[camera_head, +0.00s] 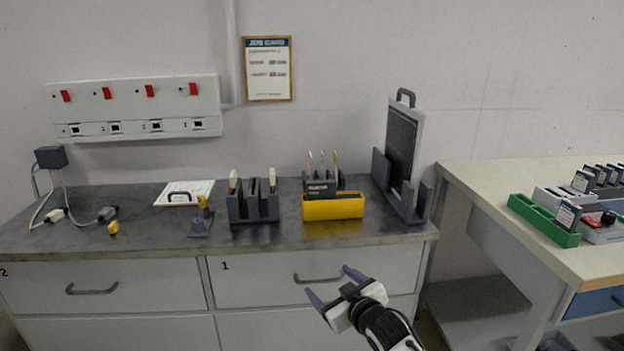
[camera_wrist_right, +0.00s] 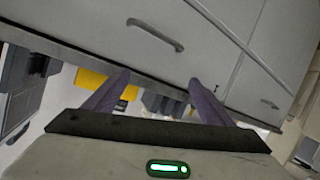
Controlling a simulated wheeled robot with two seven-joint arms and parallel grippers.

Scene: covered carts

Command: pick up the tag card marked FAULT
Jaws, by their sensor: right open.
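No lettering reading FAULT can be made out, so I cannot tell which card is the FAULT tag. A dark card with a pale label (camera_head: 320,189) stands behind the yellow bin (camera_head: 333,208) on the grey counter. My right gripper (camera_head: 331,284) is open and empty in front of the drawers, below the counter edge. In the right wrist view its two fingers (camera_wrist_right: 158,82) are spread with nothing between them. My left gripper is out of view.
A grey slotted rack (camera_head: 253,207) stands left of the yellow bin; a tall dark panel in a stand (camera_head: 404,150) stands right. Several more labelled cards (camera_head: 600,177) stand at the back of the right table. Counter edge and drawer handle (camera_head: 318,279) lie close to my gripper.

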